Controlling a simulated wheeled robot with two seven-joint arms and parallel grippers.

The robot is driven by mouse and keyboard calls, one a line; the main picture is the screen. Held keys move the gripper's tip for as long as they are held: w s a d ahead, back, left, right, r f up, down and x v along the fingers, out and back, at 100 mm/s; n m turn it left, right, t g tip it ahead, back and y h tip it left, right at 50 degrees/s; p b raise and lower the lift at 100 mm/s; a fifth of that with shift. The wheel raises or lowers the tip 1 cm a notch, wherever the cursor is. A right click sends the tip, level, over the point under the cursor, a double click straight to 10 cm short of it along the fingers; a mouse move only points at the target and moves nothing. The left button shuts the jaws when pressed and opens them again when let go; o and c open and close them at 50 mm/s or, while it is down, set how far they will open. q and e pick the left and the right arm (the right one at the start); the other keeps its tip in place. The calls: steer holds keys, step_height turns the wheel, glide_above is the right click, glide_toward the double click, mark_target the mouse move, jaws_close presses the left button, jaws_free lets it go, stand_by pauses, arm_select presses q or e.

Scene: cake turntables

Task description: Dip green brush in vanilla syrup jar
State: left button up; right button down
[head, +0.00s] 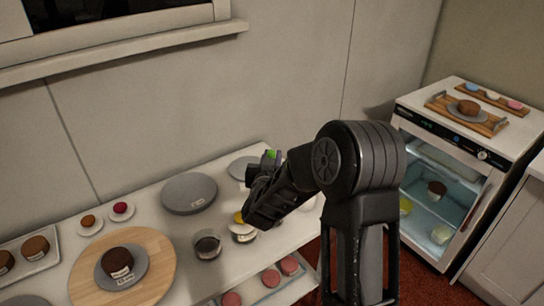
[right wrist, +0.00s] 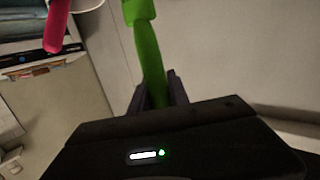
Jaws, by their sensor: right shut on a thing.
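The green brush (right wrist: 149,50) stands up between the fingers of my right gripper (right wrist: 157,92) in the right wrist view, and the gripper is shut on it. In the head view my right gripper (head: 262,172) is over the table, with a bit of green showing at its top. A small jar with yellow at its top (head: 239,218) stands just below and left of my right arm, partly hidden by it. A dark-filled glass jar (head: 207,246) stands left of it. I cannot read which jar is vanilla syrup. My left gripper is out of view.
A grey turntable (head: 189,193) and another grey disc (head: 243,168) lie at the back of the table. A round wooden board (head: 160,262) with a labelled cake is at left. A red-pink brush (right wrist: 55,28) shows near a white container. A glass-door appliance (head: 440,190) stands at right.

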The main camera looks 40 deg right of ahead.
step_height(320, 180, down, 10)
steer(key=b, duration=0.7)
steer(key=shift+r+b, duration=0.2)
steer(key=shift+b, duration=0.15)
stand_by(0.8)
step_height(320, 180, up, 7)
steer(key=p, duration=0.5)
steer(key=shift+f, duration=0.2)
steer(key=shift+r, duration=0.1)
stand_by(0.4)
